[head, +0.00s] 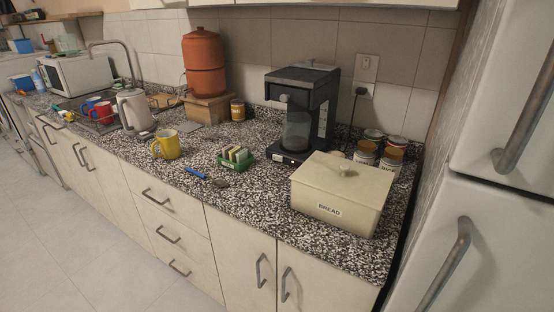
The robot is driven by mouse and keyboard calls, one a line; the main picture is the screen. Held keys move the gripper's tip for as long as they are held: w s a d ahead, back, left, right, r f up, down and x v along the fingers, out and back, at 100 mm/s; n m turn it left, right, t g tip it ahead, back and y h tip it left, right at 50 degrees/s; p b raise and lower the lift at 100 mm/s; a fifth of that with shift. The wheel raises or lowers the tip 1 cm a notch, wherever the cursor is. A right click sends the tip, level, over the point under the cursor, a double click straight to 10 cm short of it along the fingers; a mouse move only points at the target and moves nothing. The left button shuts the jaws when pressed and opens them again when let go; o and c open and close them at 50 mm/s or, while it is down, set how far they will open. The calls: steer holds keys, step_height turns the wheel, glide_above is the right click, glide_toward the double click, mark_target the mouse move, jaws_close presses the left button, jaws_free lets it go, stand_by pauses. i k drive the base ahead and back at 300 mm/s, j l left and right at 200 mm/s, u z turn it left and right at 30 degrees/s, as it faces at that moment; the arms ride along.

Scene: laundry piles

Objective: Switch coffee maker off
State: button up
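The coffee maker (302,92) is black with a grey top and stands upright on the speckled counter (262,208) against the tiled wall. A dark glass carafe (297,130) sits in its lower part. Small marks show on its base and right side, but I cannot tell which is the switch or whether it is on. A black plug sits in the wall outlet (366,70) to its right, with a cord running down behind. My gripper is not in view.
A cream bread box (341,190) stands in front and right of the coffee maker, with jars (390,155) behind it. A green holder (235,157) and yellow mug (167,145) stand to the left. The fridge (500,180) bounds the right. The floor (75,235) at left is clear.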

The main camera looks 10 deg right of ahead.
mark_target(275, 157)
steer(key=i+j, duration=0.15)
steer(key=j, duration=0.2)
steer(key=i+j+z, duration=0.1)
steer(key=j, duration=0.25)
steer(key=i+j+z, duration=0.1)
steer(key=j, duration=0.25)
steer(key=i+j, duration=0.2)
steer(key=j, duration=0.2)
steer(key=i+j+z, duration=0.1)
steer(key=j, duration=0.25)
